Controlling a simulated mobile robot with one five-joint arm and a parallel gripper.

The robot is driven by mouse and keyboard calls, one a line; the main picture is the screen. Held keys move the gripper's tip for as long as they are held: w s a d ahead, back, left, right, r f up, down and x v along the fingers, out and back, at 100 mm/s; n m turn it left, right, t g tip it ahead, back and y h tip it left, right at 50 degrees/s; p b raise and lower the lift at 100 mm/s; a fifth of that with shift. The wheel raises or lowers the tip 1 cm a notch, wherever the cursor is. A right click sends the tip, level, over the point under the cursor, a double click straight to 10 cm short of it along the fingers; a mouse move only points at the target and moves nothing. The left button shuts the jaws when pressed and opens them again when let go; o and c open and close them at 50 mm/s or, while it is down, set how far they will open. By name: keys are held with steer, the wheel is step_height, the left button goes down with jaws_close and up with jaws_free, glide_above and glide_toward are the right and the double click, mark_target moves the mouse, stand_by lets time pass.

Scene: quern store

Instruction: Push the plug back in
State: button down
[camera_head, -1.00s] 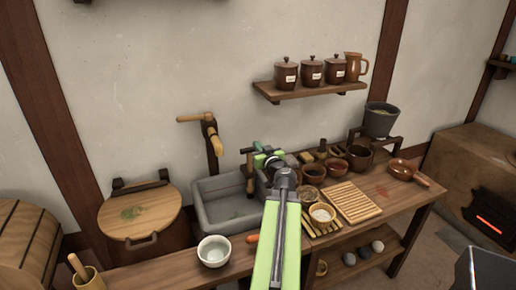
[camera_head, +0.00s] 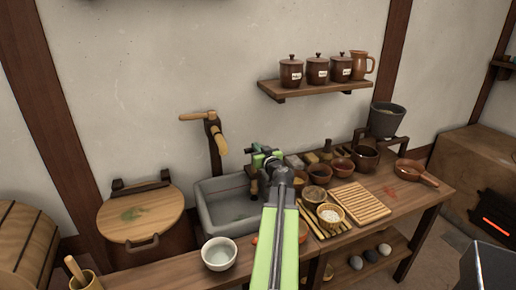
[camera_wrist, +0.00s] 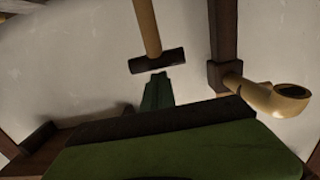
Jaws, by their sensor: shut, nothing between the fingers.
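A dark post (camera_head: 215,145) against the wall carries a tan wooden rod (camera_head: 195,116) pointing left and a tan spout (camera_head: 221,141) over the sink. In the wrist view the spout (camera_wrist: 270,97) juts right from its post (camera_wrist: 222,45). A tan rod with a dark crosspiece (camera_wrist: 157,62) hangs just beyond my fingertips, with a narrow gap seen between them. I cannot tell whether this is the plug. My gripper (camera_head: 262,153) is shut and empty by the sink's right side; its green fingers (camera_wrist: 157,90) show in the wrist view.
The grey sink (camera_head: 205,212) stands left of my arm. A white bowl (camera_head: 219,254) sits on the bench in front of it. Bowls, a slatted board (camera_head: 358,203) and a pan (camera_head: 416,173) crowd the bench to the right. A shelf (camera_head: 315,88) of jars is above.

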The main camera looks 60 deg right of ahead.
step_height(320, 180, down, 4)
steer(key=b, duration=0.4)
steer(key=shift+s+a, duration=0.1)
